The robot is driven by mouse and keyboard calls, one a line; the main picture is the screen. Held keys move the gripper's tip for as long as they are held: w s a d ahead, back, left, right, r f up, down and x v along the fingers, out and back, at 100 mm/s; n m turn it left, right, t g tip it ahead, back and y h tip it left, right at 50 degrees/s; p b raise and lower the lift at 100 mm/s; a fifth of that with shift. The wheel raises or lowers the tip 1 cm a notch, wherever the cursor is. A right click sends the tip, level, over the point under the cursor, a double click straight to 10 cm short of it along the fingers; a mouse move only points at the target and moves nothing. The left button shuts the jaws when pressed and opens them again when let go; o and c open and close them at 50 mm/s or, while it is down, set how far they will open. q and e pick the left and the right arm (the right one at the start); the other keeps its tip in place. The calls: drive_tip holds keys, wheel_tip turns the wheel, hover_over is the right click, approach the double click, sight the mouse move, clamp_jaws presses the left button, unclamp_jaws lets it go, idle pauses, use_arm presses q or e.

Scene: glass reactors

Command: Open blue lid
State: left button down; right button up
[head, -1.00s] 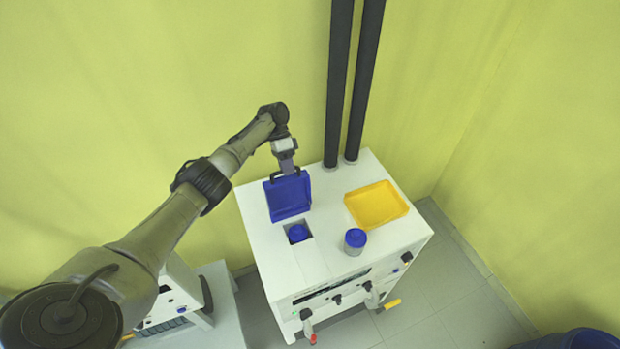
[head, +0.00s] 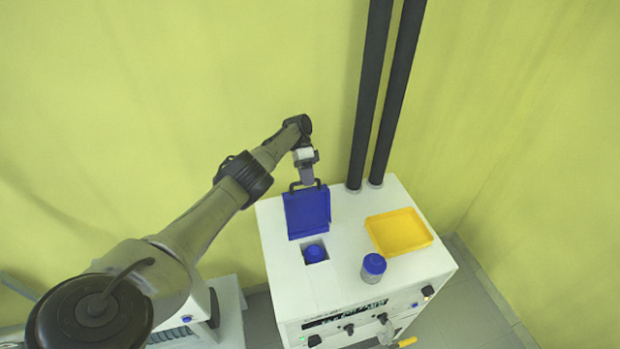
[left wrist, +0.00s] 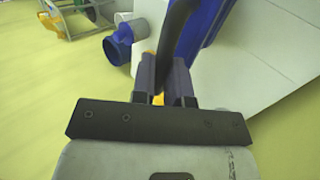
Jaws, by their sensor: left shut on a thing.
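The blue lid (head: 308,212) stands raised and tilted back on top of the white cabinet (head: 345,245), behind a square opening with a blue round cap (head: 315,253) in it. My left gripper (head: 305,184) is at the lid's upper edge, shut on its dark handle. In the left wrist view the gripper fingers (left wrist: 166,82) close around the dark bar of the handle (left wrist: 176,35), with the blue lid (left wrist: 203,25) right beside it. My right gripper does not show.
A yellow tray (head: 399,232) and a blue-capped jar (head: 373,268) stand on the cabinet right of the lid. Two black vertical pipes (head: 382,100) rise behind. Another white device (head: 185,325) is at lower left.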

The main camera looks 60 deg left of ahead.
use_arm(q)
drive_tip(key=shift+s+f, duration=0.2)
drive_tip(key=shift+f, duration=0.2)
drive_tip(key=c, duration=1.5)
unclamp_jaws()
drive_tip(key=shift+s, duration=0.15)
drive_tip(key=shift+o, duration=0.9)
drive_tip(key=shift+s+d+f, duration=0.15)
drive_tip(key=shift+o, duration=1)
drive_tip(key=shift+r, duration=0.2)
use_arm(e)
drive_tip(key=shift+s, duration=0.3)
use_arm(q)
drive_tip(key=shift+w, duration=0.2)
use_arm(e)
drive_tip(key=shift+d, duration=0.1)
use_arm(q)
drive_tip(key=shift+r, duration=0.15)
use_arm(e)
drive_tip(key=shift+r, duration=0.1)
